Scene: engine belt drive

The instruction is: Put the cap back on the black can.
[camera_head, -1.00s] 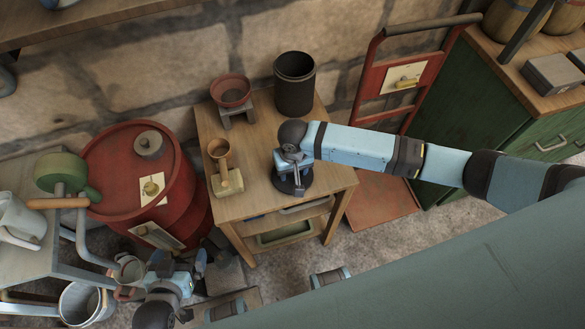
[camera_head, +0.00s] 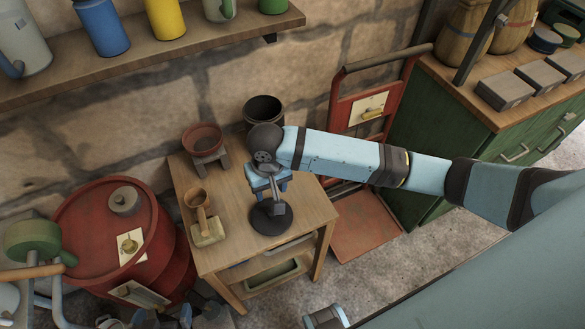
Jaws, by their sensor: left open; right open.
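The black can (camera_head: 263,106) stands upright at the back of the small wooden table, its lower part hidden behind my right arm. Its top looks open and dark. A round black cap (camera_head: 262,226) lies flat on the table's front right part, with a dark raised piece on it. My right gripper (camera_head: 271,186) points down just above the cap, open; whether its fingers touch the raised piece is not clear. My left gripper (camera_head: 178,319) is open low at the bottom edge, left of the table, mostly cut off by the frame.
The wooden table (camera_head: 230,262) also holds a red bowl on a stand (camera_head: 203,141) and a wooden cup on a block (camera_head: 202,214). A red drum (camera_head: 85,221) stands left. A shelf with jars (camera_head: 200,48) runs above. A red hand truck (camera_head: 368,225) and green cabinet (camera_head: 450,130) stand right.

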